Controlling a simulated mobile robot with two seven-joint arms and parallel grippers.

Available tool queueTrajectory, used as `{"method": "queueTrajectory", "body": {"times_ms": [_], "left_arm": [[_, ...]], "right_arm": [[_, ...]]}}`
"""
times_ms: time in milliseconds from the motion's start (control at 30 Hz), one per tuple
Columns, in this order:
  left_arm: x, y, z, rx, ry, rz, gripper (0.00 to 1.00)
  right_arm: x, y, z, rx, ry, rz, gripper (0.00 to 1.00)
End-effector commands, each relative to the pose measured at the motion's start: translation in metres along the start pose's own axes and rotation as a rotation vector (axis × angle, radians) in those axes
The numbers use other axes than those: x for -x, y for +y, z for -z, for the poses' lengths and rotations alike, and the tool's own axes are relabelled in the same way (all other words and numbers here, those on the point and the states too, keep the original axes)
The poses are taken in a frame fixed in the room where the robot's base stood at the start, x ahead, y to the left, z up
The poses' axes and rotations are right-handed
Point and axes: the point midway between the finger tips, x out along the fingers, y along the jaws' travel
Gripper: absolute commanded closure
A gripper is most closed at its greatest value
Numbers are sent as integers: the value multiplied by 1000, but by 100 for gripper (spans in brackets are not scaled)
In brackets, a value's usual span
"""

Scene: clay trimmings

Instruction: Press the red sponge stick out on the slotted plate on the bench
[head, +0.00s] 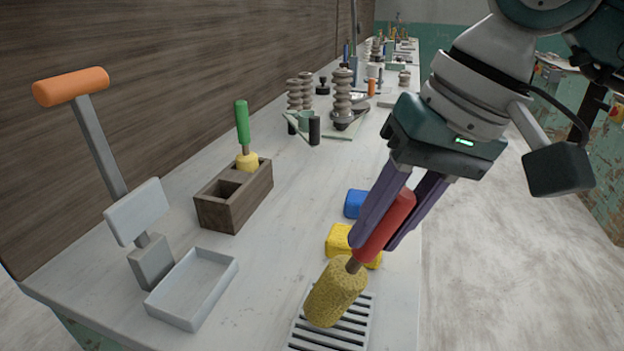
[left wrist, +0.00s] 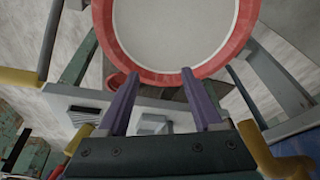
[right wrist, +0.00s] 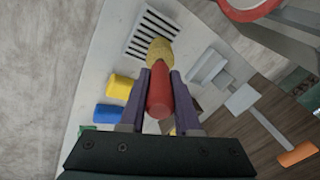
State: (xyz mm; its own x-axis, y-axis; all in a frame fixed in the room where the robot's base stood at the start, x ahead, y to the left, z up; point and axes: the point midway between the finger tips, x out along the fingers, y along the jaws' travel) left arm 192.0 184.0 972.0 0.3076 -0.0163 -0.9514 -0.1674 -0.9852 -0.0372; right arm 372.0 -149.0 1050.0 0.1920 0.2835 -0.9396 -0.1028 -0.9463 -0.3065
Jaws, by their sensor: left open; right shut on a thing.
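My right gripper (head: 384,222) is shut on the red handle of the red sponge stick (head: 388,226). The stick tilts, with its yellow sponge head (head: 336,291) low and over the slotted plate (head: 330,338) at the bench's front. I cannot tell whether the sponge touches the plate. In the right wrist view the sponge (right wrist: 160,50) overlaps the near edge of the slotted plate (right wrist: 152,30). My left gripper (left wrist: 163,105) is open and empty in the left wrist view, below a red-rimmed round thing (left wrist: 180,75). It is not in the head view.
A wooden holder (head: 235,205) holds a green-handled stick (head: 243,125). A shallow white tray (head: 195,290) and an orange-handled press-like stand (head: 100,150) are at the left. Yellow (head: 340,240) and blue (head: 355,203) blocks lie behind the stick. Bench space between holder and blocks is clear.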

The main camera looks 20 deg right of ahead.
Motion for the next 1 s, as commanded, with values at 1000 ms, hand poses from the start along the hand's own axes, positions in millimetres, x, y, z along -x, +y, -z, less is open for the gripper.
{"method": "queueTrajectory", "body": {"times_ms": [1000], "left_arm": [[33, 1, 11, 9, 1, -7, 33]], "right_arm": [[65, -21, 10, 0, -2, 0, 100]]}}
